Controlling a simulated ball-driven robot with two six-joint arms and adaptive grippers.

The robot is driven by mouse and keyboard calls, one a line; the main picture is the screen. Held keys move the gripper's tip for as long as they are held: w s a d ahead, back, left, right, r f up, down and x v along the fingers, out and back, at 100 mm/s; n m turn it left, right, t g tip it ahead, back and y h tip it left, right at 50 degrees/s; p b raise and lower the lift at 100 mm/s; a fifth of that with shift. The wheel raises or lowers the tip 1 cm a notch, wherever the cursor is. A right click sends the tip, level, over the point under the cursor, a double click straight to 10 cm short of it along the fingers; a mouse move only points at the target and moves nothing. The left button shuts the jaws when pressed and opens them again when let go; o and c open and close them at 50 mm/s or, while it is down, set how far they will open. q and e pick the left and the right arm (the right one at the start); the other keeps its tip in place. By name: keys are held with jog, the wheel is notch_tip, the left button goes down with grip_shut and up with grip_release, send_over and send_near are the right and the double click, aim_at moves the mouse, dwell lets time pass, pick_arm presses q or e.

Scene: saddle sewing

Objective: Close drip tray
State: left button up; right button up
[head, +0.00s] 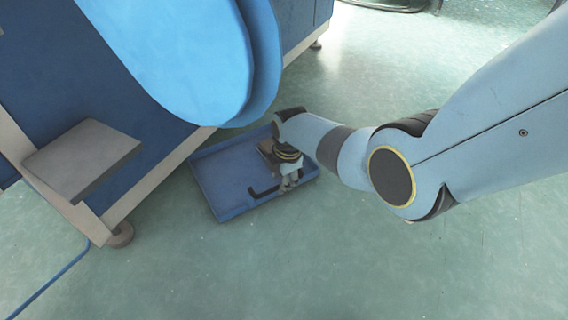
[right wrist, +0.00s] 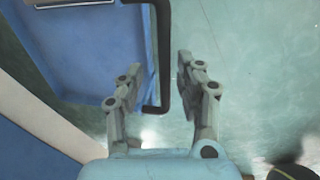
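The blue drip tray (head: 222,182) sticks out from under the blue machine, low over the floor. Its black handle (head: 262,191) is at the front edge, partly hidden by my right gripper (head: 289,183). In the right wrist view, the tray (right wrist: 95,55) fills the upper left. The dark handle bar (right wrist: 164,45) runs down between the two fingers of my right gripper (right wrist: 158,68). The fingers are apart, with a gap between the bar and the right finger. My left gripper is in neither view.
The blue machine (head: 100,75) stands at the upper left, with a grey step-like plate (head: 82,158) and a round foot (head: 120,235). A blue cable (head: 50,281) lies on the floor at lower left. The green floor (head: 330,265) in front of the tray is clear.

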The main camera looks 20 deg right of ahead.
notch_tip(320, 180, up, 11)
jog(key=s, duration=0.2)
jog(key=shift+d, duration=0.15)
jog(key=shift+s+f, duration=0.1)
jog(key=shift+s, duration=0.05)
dwell(0.3)
